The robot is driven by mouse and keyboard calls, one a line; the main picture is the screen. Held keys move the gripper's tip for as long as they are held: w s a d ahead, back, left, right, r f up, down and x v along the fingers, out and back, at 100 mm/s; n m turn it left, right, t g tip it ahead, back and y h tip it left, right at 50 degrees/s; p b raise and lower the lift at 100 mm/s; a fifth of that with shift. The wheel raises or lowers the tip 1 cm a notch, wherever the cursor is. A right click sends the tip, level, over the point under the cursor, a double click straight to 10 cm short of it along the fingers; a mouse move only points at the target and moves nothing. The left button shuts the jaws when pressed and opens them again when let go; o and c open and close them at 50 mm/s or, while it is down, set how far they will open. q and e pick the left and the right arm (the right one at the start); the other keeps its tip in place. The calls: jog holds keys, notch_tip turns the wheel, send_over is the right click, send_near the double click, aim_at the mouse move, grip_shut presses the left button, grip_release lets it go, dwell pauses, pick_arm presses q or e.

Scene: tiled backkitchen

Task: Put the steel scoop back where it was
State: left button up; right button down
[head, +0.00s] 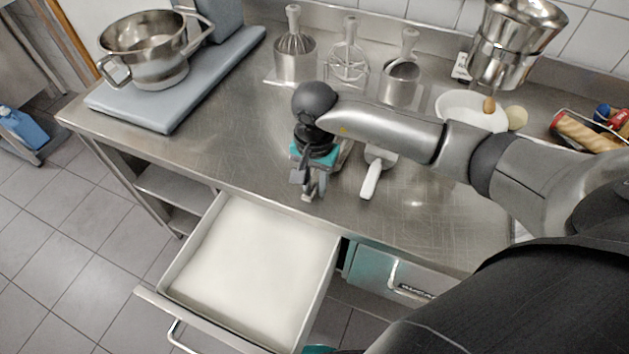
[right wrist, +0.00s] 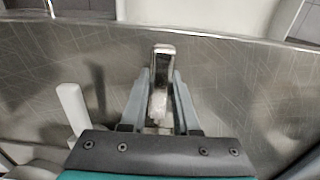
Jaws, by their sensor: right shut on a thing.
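My right gripper (head: 314,192) is low over the front part of the steel worktop, just behind the open drawer. It is shut on a narrow steel piece, which I take to be the handle of the steel scoop (right wrist: 162,62). In the right wrist view that piece stands between the two fingers (right wrist: 160,100), its end pointing towards the worktop's front edge. The rest of the scoop is mostly hidden by the gripper and wrist. I cannot tell whether it touches the worktop. My left gripper is not in view.
An open drawer (head: 178,272) with a white inside juts out below the worktop (head: 225,150). A white-handled tool (head: 371,180) lies right of my gripper. A pot (head: 150,45) stands left on a grey slab.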

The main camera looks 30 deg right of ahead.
jog(key=shift+f, duration=0.1)
jog(key=c, duration=0.7)
grip_release()
jog(key=shift+o, duration=0.2)
notch_tip(320, 180, up, 12)
jog(key=shift+r, duration=0.2)
